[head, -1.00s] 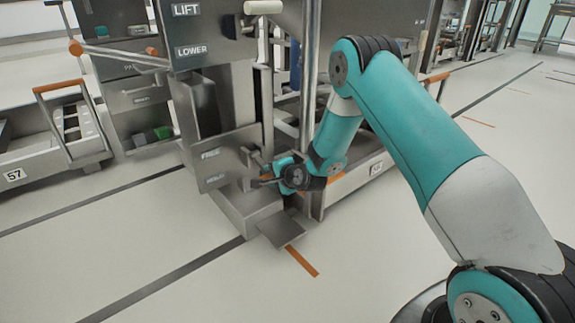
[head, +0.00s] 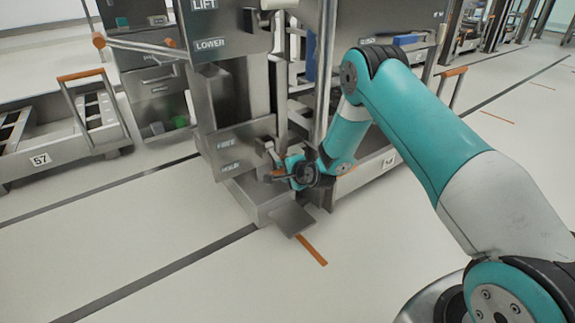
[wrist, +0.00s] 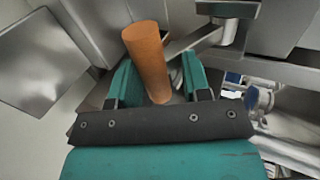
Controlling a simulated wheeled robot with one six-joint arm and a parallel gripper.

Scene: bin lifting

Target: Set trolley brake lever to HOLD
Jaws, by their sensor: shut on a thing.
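The brake lever's orange cylindrical grip (wrist: 146,58) is between the two teal fingers of my gripper (wrist: 157,78) in the wrist view, and the gripper is shut on it. In the head view my gripper (head: 281,172) is at the right side of the grey brake panel (head: 228,152), about level with its lower label. The panel carries FREE above and a blurred lower label, apparently HOLD. The lever's exact angle is hard to tell, as my wrist hides part of it.
A grey control column (head: 233,85) marked LIFT and LOWER rises above the panel. A metal pedal plate (head: 292,219) juts out at its foot. A trolley marked 57 (head: 41,160) stands at left. The floor in front is clear.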

